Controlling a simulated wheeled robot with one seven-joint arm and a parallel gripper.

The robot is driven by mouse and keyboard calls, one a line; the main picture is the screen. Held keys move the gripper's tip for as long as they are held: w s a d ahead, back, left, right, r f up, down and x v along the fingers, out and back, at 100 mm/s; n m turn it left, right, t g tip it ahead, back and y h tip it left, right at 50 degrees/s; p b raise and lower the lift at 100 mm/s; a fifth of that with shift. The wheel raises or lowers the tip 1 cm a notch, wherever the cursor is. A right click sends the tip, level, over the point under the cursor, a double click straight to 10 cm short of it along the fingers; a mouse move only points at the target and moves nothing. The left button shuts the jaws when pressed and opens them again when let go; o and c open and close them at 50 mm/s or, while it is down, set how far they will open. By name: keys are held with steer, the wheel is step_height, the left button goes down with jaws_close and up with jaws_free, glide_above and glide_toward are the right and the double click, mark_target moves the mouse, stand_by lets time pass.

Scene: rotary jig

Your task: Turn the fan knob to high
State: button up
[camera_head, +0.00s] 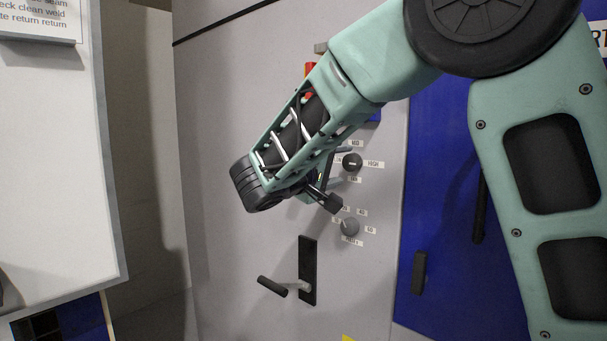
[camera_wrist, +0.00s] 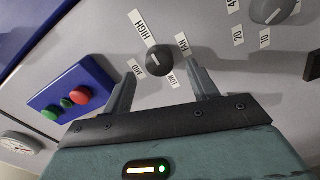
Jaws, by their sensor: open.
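The fan knob (camera_wrist: 160,61) is dark and round in the wrist view, with labels HIGH, MID, LOW and FAN around it. Its short white mark lies roughly along the line between LOW and HIGH; I cannot tell surely which end is the pointer. It also shows in the head view (camera_head: 352,161), with HIGH (camera_head: 373,163) at its right. My gripper (camera_wrist: 160,76) is open, with one finger on either side of the knob in the wrist picture; contact cannot be seen. In the head view my forearm partly hides the gripper and the labels left of the knob.
A grey numbered knob (camera_head: 349,227) sits below the fan knob. A black lever handle (camera_head: 272,286) sticks out at the lower left. A blue button box (camera_wrist: 70,98) carries red and green buttons. A blue door (camera_head: 432,200) is at the right.

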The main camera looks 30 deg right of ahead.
steer(key=v, duration=1.4)
steer(key=shift+a, duration=0.2)
steer(key=shift+s+f, duration=0.1)
steer(key=s+a+f+n+g+y, duration=0.1)
steer(key=s+f+n+g+y, duration=0.15)
steer(key=s+f+y, duration=0.45)
steer(key=s+f+n+g+y, duration=0.25)
steer(key=s+f, duration=0.25)
steer(key=f, duration=0.5)
steer(key=s+a+f+n+g+y, duration=0.1)
steer(key=s+a+f+y, duration=0.3)
steer(key=s, duration=0.2)
steer(key=s+a+f+n+y, duration=0.1)
steer(key=s+a+f+y, duration=0.3)
steer(key=s, duration=0.3)
step_height(320, 180, up, 15)
steer(key=p, duration=1.4)
steer(key=shift+a+r+p, duration=0.2)
steer(key=shift+a+p, duration=0.1)
